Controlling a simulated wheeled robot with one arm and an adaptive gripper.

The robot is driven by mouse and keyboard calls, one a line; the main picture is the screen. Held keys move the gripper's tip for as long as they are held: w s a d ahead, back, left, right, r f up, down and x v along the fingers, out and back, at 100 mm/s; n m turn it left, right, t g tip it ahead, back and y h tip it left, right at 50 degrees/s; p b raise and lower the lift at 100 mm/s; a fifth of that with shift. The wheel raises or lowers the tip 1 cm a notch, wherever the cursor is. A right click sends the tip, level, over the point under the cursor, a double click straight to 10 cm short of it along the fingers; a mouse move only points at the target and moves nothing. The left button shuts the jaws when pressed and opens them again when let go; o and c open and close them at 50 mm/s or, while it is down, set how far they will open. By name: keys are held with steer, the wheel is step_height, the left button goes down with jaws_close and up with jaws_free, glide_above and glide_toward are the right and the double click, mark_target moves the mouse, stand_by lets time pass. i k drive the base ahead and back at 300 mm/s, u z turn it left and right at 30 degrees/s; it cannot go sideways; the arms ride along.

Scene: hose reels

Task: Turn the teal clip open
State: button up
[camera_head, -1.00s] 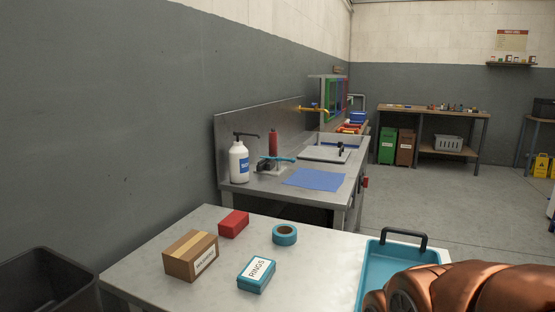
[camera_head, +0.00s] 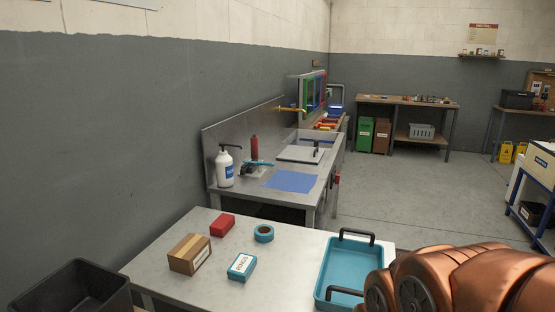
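A small teal bar (camera_head: 258,164) lies across a dark and pale fixture on the steel bench, beside an upright red cylinder (camera_head: 254,148). It is the likeliest teal clip, but it is too small to tell whether it is open or closed. Part of a copper-coloured arm, mine, fills the bottom right corner. My gripper is not in view.
The near table (camera_head: 160,247) holds a cardboard box (camera_head: 189,254), red box (camera_head: 222,225), teal tape roll (camera_head: 264,233), teal box (camera_head: 242,267) and teal tray (camera_head: 325,274). The steel bench (camera_head: 240,189) stands behind, with a white pump bottle (camera_head: 225,167) and blue mat (camera_head: 291,181).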

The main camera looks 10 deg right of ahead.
mark_target(259, 163)
steer(key=z, duration=0.75)
steer(key=k, duration=1.1)
steer(key=z, duration=0.85)
steer(key=i, duration=2.25)
steer(key=u, duration=0.55)
steer(key=i, duration=1.75)
steer(key=u, duration=0.9)
steer(key=i, duration=1.4)
steer(key=u, duration=1.9)
steer(key=i, duration=0.9)
steer(key=u, duration=0.7)
